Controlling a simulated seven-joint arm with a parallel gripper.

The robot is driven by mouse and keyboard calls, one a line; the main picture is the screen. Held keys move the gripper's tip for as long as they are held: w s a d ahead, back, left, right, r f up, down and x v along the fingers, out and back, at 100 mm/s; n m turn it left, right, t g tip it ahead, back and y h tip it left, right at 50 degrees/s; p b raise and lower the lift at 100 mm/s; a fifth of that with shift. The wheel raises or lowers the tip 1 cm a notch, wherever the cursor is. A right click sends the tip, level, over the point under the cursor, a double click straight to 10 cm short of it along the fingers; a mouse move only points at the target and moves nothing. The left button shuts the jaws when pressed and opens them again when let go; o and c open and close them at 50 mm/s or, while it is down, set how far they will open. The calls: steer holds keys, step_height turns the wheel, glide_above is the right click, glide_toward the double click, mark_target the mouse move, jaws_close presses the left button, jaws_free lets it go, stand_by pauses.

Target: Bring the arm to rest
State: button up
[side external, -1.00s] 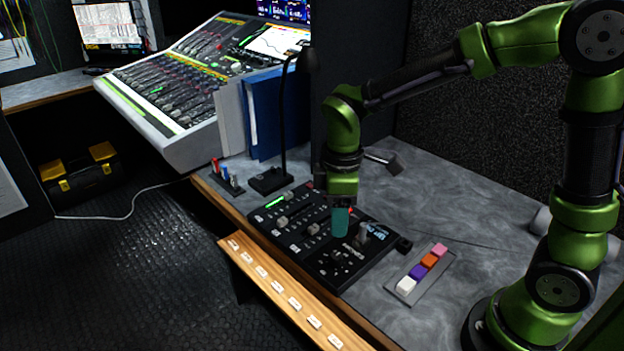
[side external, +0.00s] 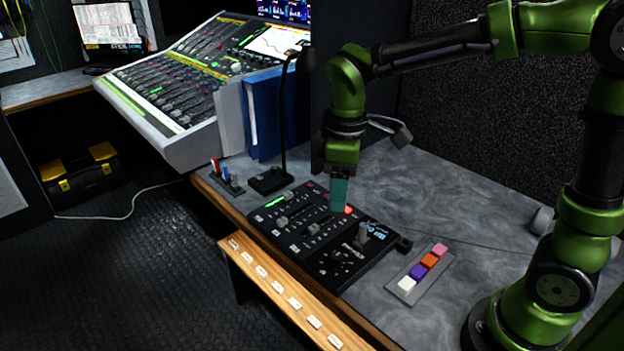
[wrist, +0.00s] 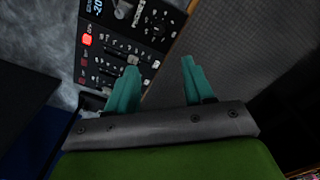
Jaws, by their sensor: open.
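My arm is green and black, and my gripper (side external: 338,196) has teal fingers pointing down. In the side external view it hangs just above the far part of the black control panel (side external: 330,271). In the wrist view my gripper (wrist: 158,78) shows its two fingers apart with nothing between them. The panel (wrist: 107,64) shows beyond the left finger there, with a lit red button (wrist: 87,40). In the side external view the fingers overlap, and the gap to the panel is hard to judge.
A gooseneck lamp or microphone (side external: 271,180) stands behind the panel, beside blue binders (side external: 279,112) and a mixing console (side external: 180,85). A strip of coloured blocks (side external: 420,274) lies right of the panel. A wooden ledge (side external: 280,290) runs along the front. The grey desk (side external: 460,205) is mostly clear at right.

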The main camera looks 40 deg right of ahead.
steer(key=s+d+r+m+t+y, duration=0.1)
steer(key=s+d+r+m+t, duration=0.1)
steer(key=s+m, duration=0.3)
steer(key=s+d+r+m+t, duration=0.3)
steer(key=s+m+t, duration=0.2)
steer(key=m, duration=0.1)
steer(key=shift+s+d+y, duration=0.35)
steer(key=shift+d+y, duration=0.05)
stand_by(1.1)
